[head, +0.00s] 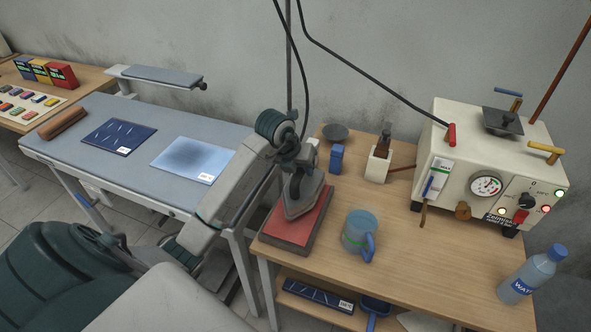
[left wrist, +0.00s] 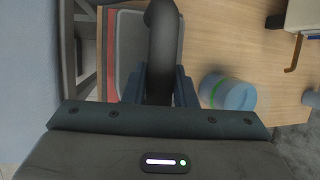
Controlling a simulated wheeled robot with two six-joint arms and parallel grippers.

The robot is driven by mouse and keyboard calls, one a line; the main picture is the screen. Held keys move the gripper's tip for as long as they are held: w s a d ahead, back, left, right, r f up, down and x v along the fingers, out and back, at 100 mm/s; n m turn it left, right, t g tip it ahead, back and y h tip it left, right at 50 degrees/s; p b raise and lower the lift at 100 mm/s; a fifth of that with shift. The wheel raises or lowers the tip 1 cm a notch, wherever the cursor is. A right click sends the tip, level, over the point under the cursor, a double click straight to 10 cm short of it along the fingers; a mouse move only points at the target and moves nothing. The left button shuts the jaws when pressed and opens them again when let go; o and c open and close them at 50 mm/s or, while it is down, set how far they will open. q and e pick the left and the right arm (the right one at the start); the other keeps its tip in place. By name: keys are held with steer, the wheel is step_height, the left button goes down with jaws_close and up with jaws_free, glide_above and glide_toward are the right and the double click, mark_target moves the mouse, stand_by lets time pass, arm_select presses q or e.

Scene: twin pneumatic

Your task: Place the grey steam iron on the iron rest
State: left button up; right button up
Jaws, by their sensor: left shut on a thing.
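The grey steam iron (head: 303,198) is over the back half of the iron rest (head: 288,226), a red pad on a dark base at the left edge of the wooden table. The iron's pointed tip faces the front. I cannot tell whether its sole touches the pad. My left gripper (head: 303,163) is shut on the iron's handle from above. In the left wrist view the dark handle (left wrist: 162,50) runs between the two fingers (left wrist: 160,88). A red strip of the rest (left wrist: 111,60) shows to the left of the iron. My right gripper is not in view.
A blue mug (head: 359,232) stands close to the right of the rest. The cream boiler unit (head: 470,165) and a water bottle (head: 533,275) are farther right. A dark cable hangs behind the iron. The ironing board (head: 95,165) with cloths lies left.

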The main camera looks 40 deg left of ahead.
mark_target(302, 184)
arm_select(q)
step_height(302, 184, down, 2)
steer(key=shift+f+p, duration=0.1)
steer(key=shift+p, duration=0.7)
steer(key=shift+f, duration=0.45)
steer(key=o, duration=0.7)
steer(key=shift+s+f, duration=0.1)
steer(key=shift+f, duration=0.1)
steer(key=shift+o, duration=1.3)
steer(key=shift+s+r, duration=0.1)
steer(key=shift+r, duration=0.1)
